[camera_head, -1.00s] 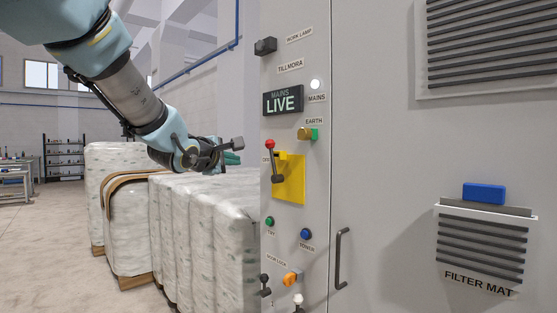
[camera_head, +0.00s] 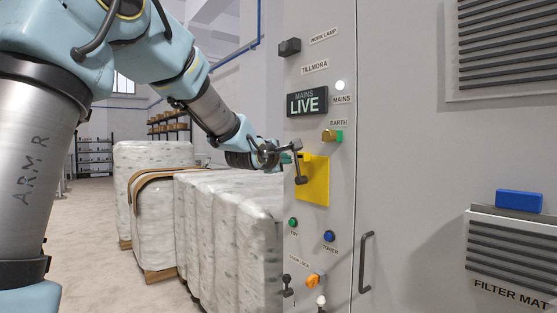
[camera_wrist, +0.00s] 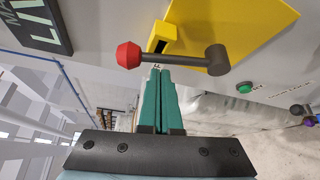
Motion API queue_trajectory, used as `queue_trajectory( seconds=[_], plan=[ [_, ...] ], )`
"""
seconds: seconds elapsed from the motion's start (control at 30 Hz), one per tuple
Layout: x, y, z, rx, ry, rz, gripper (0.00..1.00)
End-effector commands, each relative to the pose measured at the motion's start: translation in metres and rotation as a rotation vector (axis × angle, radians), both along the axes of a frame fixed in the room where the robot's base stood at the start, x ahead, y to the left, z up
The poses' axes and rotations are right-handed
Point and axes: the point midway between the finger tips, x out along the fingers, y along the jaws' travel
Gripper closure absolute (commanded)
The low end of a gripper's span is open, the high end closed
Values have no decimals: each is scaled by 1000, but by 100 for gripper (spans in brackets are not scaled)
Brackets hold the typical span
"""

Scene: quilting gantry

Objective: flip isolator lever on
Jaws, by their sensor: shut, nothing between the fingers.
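The isolator lever (camera_head: 301,172) is on a yellow backplate (camera_head: 318,183) on the grey cabinet's left panel. Its dark arm points up from its pivot. In the wrist view, the lever's red knob (camera_wrist: 130,55) is at left and its round pivot (camera_wrist: 218,60) at right. My gripper (camera_head: 277,157) is beside the lever in the head view and hides the knob there. The gripper's green fingers (camera_wrist: 160,72) are shut together and empty. Their tips lie just under the lever arm, near the knob; whether they touch is unclear.
A display (camera_head: 307,102) above the lever reads MAINS LIVE. An earth switch (camera_head: 331,136), green button (camera_head: 293,222), blue button (camera_head: 329,236) and orange switch (camera_head: 314,280) are nearby. Wrapped bales (camera_head: 230,230) stand left of the cabinet, which has a door handle (camera_head: 366,262).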

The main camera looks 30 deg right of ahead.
Motion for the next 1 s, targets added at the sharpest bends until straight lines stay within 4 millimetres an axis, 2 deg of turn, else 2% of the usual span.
queue_trajectory(
  seconds=[0.47, 0.7, 1.0],
  plan=[
    [-5, -1, 2, -1, -2, 0, 100],
    [-15, -3, -1, 10, -64, 0, 100],
    [-23, -5, 5, 19, -97, -1, 100]
  ],
)
